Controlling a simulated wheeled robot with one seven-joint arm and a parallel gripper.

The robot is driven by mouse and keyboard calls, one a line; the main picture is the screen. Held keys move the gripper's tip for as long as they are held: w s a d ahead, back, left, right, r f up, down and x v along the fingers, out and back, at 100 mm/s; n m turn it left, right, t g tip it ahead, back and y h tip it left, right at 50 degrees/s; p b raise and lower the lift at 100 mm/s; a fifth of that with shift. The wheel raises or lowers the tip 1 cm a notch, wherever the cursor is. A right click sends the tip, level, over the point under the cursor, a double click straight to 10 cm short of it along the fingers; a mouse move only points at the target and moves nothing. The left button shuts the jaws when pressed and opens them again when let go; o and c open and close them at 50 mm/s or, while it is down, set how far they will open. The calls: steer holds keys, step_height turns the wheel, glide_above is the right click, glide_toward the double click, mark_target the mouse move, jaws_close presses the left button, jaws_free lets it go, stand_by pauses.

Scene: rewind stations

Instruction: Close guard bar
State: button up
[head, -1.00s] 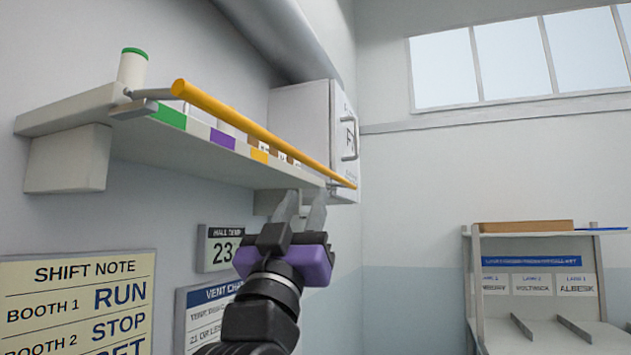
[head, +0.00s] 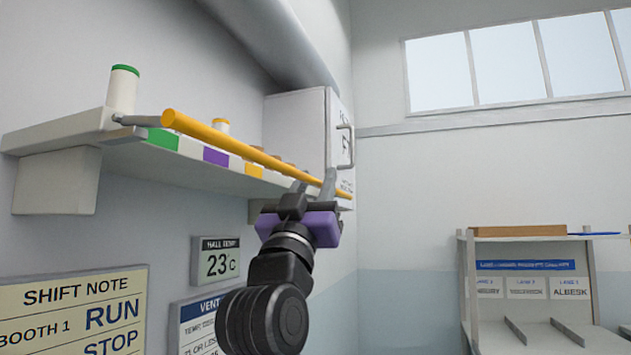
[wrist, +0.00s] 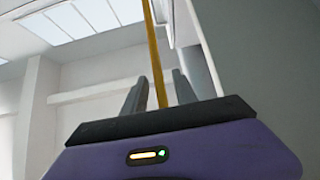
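The guard bar (head: 225,138) is a long yellow rod along the front of the wall shelf. Its near end joins a short grey arm (head: 126,134) at the shelf's left end. My gripper (head: 314,182) is raised to the far right part of the bar, fingers pointing up and apart. In the wrist view the bar (wrist: 154,45) runs down between the two open fingers (wrist: 160,76), with a gap on both sides. I cannot tell whether it touches a finger or lies just beyond them.
The shelf (head: 60,138) carries a white spool with a green top (head: 122,88) and further spools behind the bar. A white cabinet (head: 297,130) stands at its far end. Wall signs (head: 75,310) hang below. A rack (head: 520,250) stands at right; space between is clear.

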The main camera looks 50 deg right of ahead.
jaws_close()
stand_by(1.3)
